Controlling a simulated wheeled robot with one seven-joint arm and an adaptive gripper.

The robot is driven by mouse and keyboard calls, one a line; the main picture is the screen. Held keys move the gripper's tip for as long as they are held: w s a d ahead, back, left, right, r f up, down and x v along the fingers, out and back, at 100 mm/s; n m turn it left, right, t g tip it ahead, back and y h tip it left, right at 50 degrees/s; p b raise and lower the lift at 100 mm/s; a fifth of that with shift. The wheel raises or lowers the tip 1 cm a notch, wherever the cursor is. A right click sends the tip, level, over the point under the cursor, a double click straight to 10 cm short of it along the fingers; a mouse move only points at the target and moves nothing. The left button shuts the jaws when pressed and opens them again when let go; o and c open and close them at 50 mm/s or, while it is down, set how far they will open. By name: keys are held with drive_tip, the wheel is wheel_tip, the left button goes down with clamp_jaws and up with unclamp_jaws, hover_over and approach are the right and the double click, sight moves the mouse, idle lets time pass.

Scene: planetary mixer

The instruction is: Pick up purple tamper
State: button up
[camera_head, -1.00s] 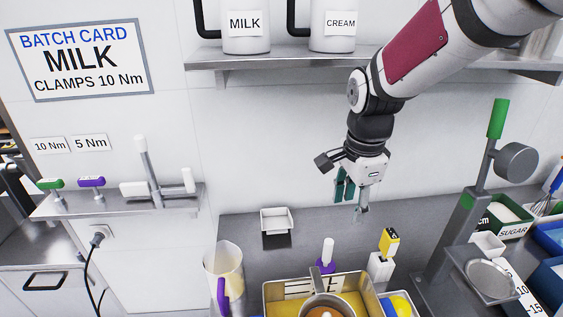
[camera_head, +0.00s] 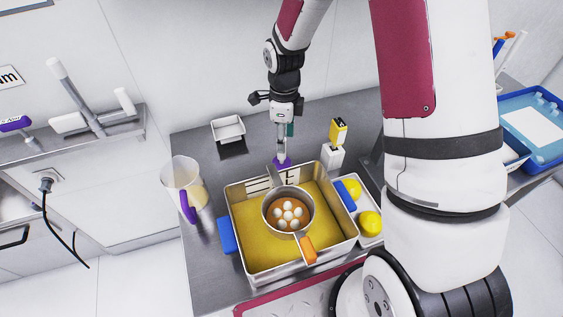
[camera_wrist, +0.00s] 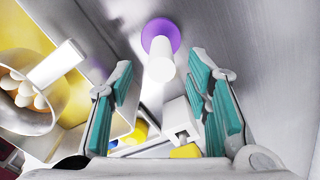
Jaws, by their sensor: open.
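The purple tamper (camera_head: 282,161) stands on the grey counter behind the yellow-floored tray, its white handle mostly hidden by my gripper in the head view. In the wrist view the tamper (camera_wrist: 161,36) shows a round purple base and a white handle pointing toward the camera. My gripper (camera_head: 286,140) hangs right above and around the handle's place. In the wrist view my gripper (camera_wrist: 160,75) is open, its teal-padded fingers apart on either side. The handle's end lies near the line between the fingertips; I see no contact.
The tray (camera_head: 345,240) holds a pot (camera_head: 266,218) with white balls. A jug (camera_head: 180,178) with a purple handle stands left. A white block (camera_head: 333,157) with a yellow top stands close on the right. A small white tray (camera_head: 228,130) lies behind left. Yellow balls (camera_head: 369,222) sit right.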

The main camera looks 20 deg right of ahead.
drive_tip(key=shift+w+a+f, duration=0.1)
drive_tip(key=shift+f, duration=1.35)
drive_tip(key=shift+w+a+f, duration=0.1)
drive_tip(key=shift+f, duration=1.35)
drive_tip(key=shift+c, duration=0.6)
clamp_jaws()
